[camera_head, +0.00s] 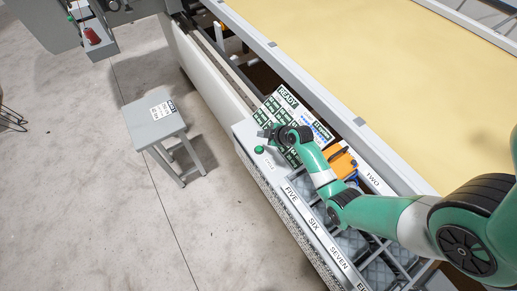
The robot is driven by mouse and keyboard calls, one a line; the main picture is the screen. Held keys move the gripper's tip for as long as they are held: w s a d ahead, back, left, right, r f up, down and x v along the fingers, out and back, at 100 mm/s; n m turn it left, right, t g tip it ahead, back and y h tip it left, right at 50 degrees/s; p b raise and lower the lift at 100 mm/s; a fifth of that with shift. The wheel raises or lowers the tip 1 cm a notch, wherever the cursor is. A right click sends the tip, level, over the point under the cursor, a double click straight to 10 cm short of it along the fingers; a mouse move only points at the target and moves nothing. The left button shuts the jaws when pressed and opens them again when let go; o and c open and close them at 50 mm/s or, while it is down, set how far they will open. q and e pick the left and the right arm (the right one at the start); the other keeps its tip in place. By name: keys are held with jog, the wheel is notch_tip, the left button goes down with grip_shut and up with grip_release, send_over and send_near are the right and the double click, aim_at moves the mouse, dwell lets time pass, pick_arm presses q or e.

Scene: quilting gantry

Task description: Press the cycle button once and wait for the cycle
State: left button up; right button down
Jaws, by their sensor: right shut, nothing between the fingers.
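The cycle button (259,149) is a small green dome on the top face of a light grey box, with a label beside it. My right arm, green and black, reaches in from the right. My right gripper (266,134) is dark, small in the picture and shut with nothing in it. In the picture it is just above and to the right of the button; a gap shows between them, but its height over the box cannot be told. My left gripper is not in view.
A yellow quilting bed (400,70) with a pale rail fills the upper right. Racks labelled FIVE, SIX and SEVEN (338,259) run along the front, with an orange item (342,160) near TWO. A grey stool (153,118) stands on open floor at left.

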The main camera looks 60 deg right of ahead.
aim_at(261, 149)
notch_tip(261, 149, down, 8)
jog(key=b, duration=0.6)
jog(key=shift+b, duration=0.4)
jog(key=shift+f, duration=0.1)
dwell(1.2)
jog(key=shift+f+b, duration=0.3)
jog(key=shift+b, duration=0.05)
jog(key=shift+f+b, duration=0.45)
jog(key=shift+f, duration=0.1)
dwell(0.5)
dwell(0.3)
jog(key=shift+r+p, duration=0.9)
jog(key=shift+r, duration=0.15)
notch_tip(261, 149, up, 5)
jog(key=p, duration=0.4)
jog(key=shift+p, duration=0.35)
